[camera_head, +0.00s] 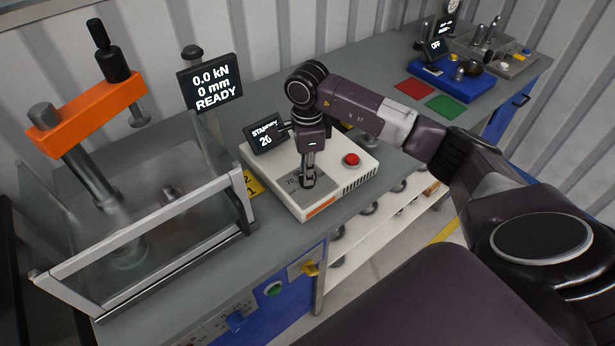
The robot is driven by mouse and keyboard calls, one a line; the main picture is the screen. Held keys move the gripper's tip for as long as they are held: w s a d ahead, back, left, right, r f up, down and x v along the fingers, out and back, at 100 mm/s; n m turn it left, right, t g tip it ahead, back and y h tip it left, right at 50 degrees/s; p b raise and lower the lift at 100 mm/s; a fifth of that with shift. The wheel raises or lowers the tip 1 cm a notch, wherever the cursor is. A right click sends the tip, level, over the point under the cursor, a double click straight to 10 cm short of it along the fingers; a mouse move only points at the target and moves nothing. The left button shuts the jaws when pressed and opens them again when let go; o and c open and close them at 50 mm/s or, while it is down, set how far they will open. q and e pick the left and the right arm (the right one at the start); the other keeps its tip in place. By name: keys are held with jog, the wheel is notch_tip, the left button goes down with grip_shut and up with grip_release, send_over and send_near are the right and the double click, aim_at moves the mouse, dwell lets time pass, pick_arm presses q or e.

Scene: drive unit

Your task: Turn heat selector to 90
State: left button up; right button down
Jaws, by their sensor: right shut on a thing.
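A white box-shaped unit (318,206) with a grey top panel stands on the grey bench. A small dark display (266,136) at its back left reads STANDBY and 20. A red button (351,159) sits on its right side. My right gripper (308,184) points down onto the grey panel and is shut at the place of the heat selector. The gripper hides the selector itself. Part of a dial scale marked 70 shows left of the fingertips. My left gripper is not in view.
A press with an orange arm (90,108) and a clear guard frame stands at left; its display (209,83) reads 0.0 kN, 0 mm, READY. Red (413,88) and green (445,107) mats and a blue unit (450,82) lie at the back right.

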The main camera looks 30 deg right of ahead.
jog(key=m+b, duration=0.1)
jog(key=m, duration=0.1)
jog(key=shift+m, duration=0.4)
jog(key=m+b, duration=0.2)
jog(key=m, duration=0.1)
jog(key=shift+m, duration=0.3)
jog(key=m+b, duration=0.1)
jog(key=m, duration=0.2)
jog(key=shift+r+m+b, duration=0.1)
jog(key=shift+m+b, duration=0.2)
jog(key=shift+m, duration=1.2)
jog(key=shift+w, duration=0.1)
jog(key=c, duration=2)
grip_release()
jog(key=shift+o, duration=0.2)
jog(key=shift+r, duration=0.1)
notch_tip(320, 180, up, 12)
